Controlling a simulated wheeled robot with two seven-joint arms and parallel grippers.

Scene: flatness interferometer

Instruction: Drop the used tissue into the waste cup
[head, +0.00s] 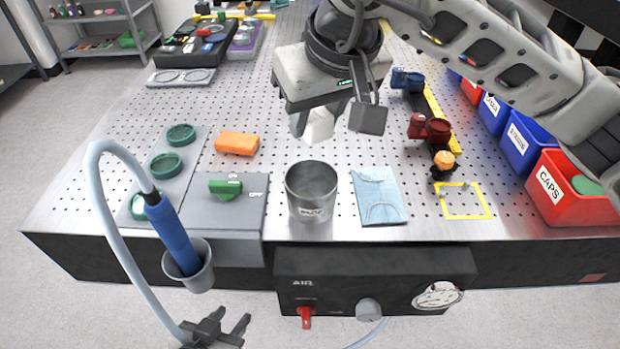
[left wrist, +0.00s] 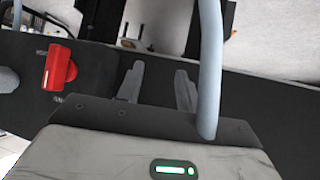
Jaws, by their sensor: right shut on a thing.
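The waste cup (head: 312,190) is a grey metal cup with a label, standing upright near the bench's front edge in the head view. My right gripper (head: 330,122) points down and is shut on the used tissue (head: 319,126), a small white crumpled lump. The tissue is just beyond the cup's far rim in the picture, apart from it; its height above the bench is hard to tell. My left gripper (head: 222,328) is low in front of the bench, its fingers apart and empty. Its spread fingers also show in the left wrist view (left wrist: 158,88).
A blue packet (head: 378,195) lies right of the cup, an orange block (head: 237,143) and a green piece (head: 226,188) left of it. A hose with a blue handle (head: 172,233) sits in a holder at the front edge. Labelled bins (head: 565,190) line the right.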

